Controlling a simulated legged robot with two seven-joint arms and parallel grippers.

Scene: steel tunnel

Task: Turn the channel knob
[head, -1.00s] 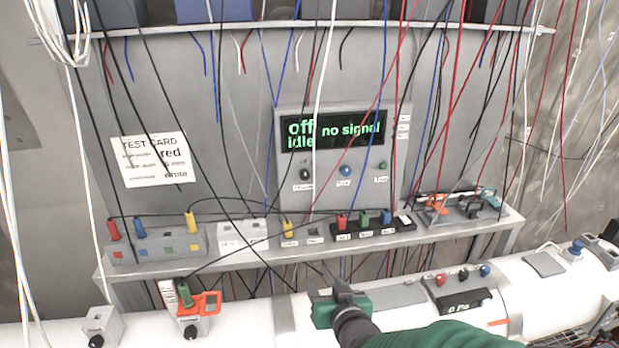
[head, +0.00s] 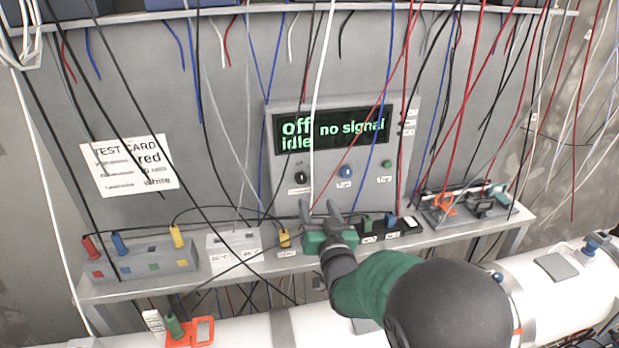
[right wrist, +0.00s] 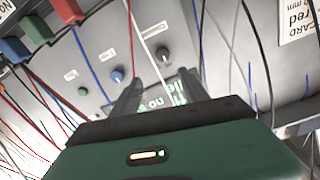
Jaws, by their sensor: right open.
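A grey panel unit (head: 275,165) stands on the shelf, its screen (head: 333,128) reading "off", "idle" and "no signal". Below the screen are a black knob (head: 302,177), a blue knob (head: 346,171) and a small green knob (head: 386,164). Their labels are too small to read surely, so I cannot tell which is the channel knob. My right gripper (head: 320,210) is open and empty, below and in front of the black and blue knobs. In the right wrist view, the black knob (right wrist: 163,51) and blue knob (right wrist: 117,76) lie beyond the fingertips. My left gripper is not in view.
A grey box with coloured plugs (head: 137,262) and a test card (head: 128,166) are at left. A clamp tray (head: 467,208) is at right on the shelf (head: 190,277). Many thin cables hang before the panel; a white one crosses near the black knob.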

